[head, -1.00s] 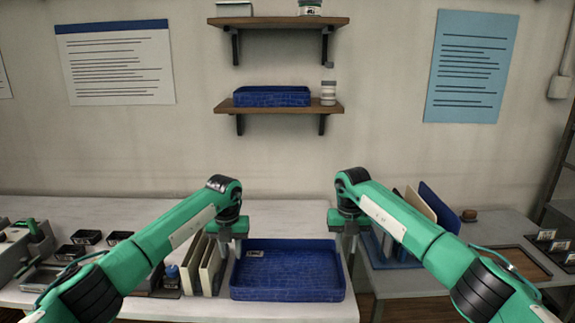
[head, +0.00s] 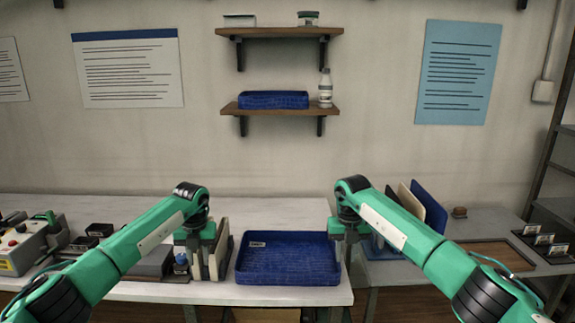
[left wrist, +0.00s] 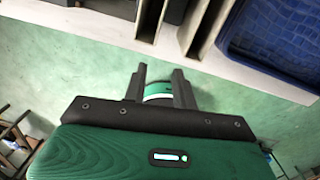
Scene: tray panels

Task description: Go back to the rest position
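My left gripper (head: 195,268) points down at the front of the table, in front of the upright panels (head: 218,250) and left of the blue tray. In the left wrist view its two fingers (left wrist: 158,76) stand apart with nothing between them but floor and a green and white round shape below. My right gripper (head: 342,262) points down at the right edge of the blue tray (head: 288,237); its fingertips are too small to tell open from shut. The tray lies flat on the table, looks empty and has a small white label. It also shows in the left wrist view (left wrist: 268,62).
A second blue tray (head: 274,100) and a white bottle (head: 325,88) stand on the lower wall shelf (head: 280,110). A control box (head: 25,243) is at the table's left. More panels (head: 430,205) stand in a blue holder at right. The table's back strip (head: 262,210) is clear.

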